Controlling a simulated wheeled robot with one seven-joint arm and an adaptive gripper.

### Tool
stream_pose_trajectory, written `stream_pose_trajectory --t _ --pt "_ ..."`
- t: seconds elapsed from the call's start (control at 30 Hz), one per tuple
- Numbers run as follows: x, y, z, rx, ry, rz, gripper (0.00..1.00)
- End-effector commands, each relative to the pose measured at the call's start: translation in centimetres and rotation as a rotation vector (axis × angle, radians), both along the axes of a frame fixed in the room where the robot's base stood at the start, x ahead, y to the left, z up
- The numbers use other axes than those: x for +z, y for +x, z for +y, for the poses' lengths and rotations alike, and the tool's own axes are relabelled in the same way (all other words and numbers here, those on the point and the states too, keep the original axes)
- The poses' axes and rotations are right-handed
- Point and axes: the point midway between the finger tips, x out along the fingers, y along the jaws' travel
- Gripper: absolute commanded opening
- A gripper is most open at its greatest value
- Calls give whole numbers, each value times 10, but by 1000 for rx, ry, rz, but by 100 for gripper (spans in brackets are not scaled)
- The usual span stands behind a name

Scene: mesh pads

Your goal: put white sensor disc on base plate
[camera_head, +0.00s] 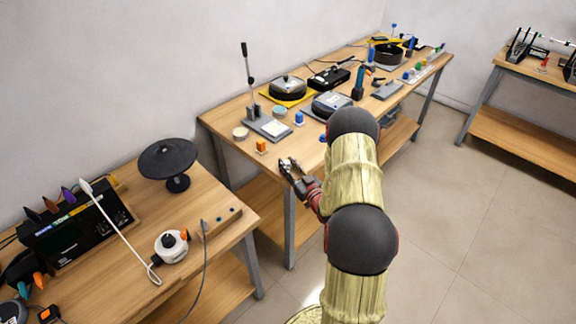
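A small pale round disc (240,133), which looks like the white sensor disc, lies on the middle table near its left end. Just right of it is a grey base plate (267,130) with a white square on top and an upright black rod at its back corner. Another small round piece, greenish-grey (280,112), lies behind the plate. My gripper (288,164) is at the front edge of this table, in front of the plate and apart from the disc.
An orange block (261,146) stands between my gripper and the disc. A blue bottle-like piece (299,118) is right of the plate. The left table holds a black dish (168,158) on a stand.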

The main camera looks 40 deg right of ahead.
Motion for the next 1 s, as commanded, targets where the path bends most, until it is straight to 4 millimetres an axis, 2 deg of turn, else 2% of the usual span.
stream_pose_trajectory --t 0.3,0.77,1.0 --pt "0 0 0 0 0 0 42" --pt "1 0 0 0 1 2 42" --pt "0 -49 7 -4 1 2 42"
